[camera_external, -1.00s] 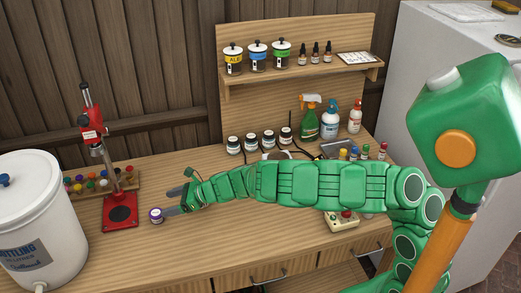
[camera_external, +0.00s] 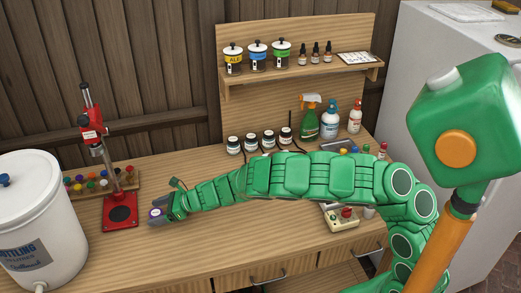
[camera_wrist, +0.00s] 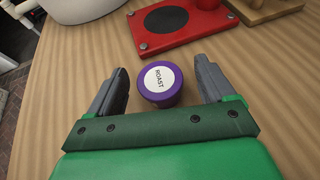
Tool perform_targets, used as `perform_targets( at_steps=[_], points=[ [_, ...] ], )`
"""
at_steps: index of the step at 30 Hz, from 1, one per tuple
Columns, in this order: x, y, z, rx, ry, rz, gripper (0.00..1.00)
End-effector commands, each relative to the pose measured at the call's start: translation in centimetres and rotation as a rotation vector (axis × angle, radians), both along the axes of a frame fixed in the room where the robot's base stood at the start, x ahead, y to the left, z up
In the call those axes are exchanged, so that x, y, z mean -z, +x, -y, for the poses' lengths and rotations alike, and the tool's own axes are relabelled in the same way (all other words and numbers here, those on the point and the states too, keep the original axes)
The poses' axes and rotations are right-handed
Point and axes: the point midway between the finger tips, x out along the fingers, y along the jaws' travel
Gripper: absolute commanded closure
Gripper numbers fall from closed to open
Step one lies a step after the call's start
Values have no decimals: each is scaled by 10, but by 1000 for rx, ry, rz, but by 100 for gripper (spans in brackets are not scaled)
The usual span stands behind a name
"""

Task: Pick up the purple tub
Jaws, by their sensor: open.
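The purple tub (camera_wrist: 159,83) stands on the wooden bench, with a white lid label reading "ROAST". In the wrist view it sits between the two grey fingers of my gripper (camera_wrist: 163,82), with a gap showing on each side. My gripper is open and low over the bench. In the external view the tub (camera_external: 156,213) shows at the left end of my arm, partly hidden by my gripper (camera_external: 166,209).
A red capper stand (camera_external: 120,211) is just beyond the tub, its red base (camera_wrist: 178,22) ahead in the wrist view. A white bottling bucket (camera_external: 38,225) stands at left. A rack of coloured caps (camera_external: 88,184) is behind. Bare bench lies in front.

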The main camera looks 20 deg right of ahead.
Motion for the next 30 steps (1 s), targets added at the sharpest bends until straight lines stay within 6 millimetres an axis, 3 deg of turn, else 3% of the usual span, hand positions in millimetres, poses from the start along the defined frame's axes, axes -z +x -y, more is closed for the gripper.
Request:
perform_targets(
  at_steps=[9, 22, 30],
  points=[
    [11, 3, -21, -2, 1, -4, 17],
    [13, 5, -25, 1, -2, 0, 17],
    [13, 5, -25, 1, -1, -1, 59]
  ],
)
